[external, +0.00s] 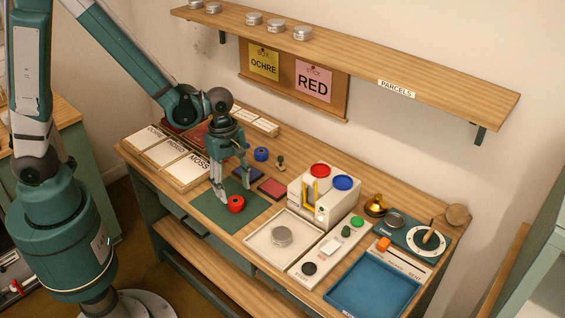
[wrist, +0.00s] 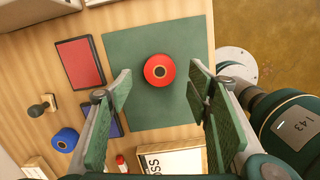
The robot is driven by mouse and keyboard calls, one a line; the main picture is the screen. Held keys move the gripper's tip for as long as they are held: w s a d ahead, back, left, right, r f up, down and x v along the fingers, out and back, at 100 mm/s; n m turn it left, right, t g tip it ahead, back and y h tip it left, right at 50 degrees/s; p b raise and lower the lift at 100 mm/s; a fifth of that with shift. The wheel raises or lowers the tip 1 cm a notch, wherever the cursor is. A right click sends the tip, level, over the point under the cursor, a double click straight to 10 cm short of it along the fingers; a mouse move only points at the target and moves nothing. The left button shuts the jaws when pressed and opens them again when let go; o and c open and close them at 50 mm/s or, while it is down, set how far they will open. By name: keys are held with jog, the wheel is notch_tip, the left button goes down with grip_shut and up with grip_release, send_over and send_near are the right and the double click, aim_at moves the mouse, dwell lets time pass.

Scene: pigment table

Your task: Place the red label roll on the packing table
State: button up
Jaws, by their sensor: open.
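The red label roll (external: 236,204) sits on a dark green mat (external: 212,215) on the wooden bench. In the wrist view the red roll (wrist: 159,71) lies flat on the mat, its round hole facing up. My gripper (external: 232,187) is open and close to the roll. In the wrist view the fingers of my gripper (wrist: 160,84) stand apart, one on each side of the roll, with clear gaps and nothing between them touching it. Which surface is called the packing table I cannot tell; no sign reading that is legible.
A blue roll (external: 261,154), a stamp (external: 281,162) and red (external: 272,187) and blue (external: 249,174) pads lie beside the mat. A white machine (external: 325,197), a pale tray (external: 262,248) and an empty blue tray (external: 372,290) stand to the right. A shelf (external: 380,75) hangs above.

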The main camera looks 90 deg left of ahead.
aim_at(235, 200)
jog(key=shift+w+d+f+b, duration=0.1)
jog(key=shift+f+b, duration=0.15)
jog(key=shift+f, duration=1.05)
jog(key=shift+d+f+b, duration=0.1)
jog(key=shift+f+b, duration=0.15)
jog(key=shift+f, duration=1)
jog(key=shift+a, duration=0.1)
jog(key=shift+c, duration=0.2)
jog(key=c, duration=1)
jog(key=shift+r, duration=0.15)
notch_tip(235, 200, up, 10)
jog(key=p, duration=0.1)
jog(key=shift+p, duration=0.35)
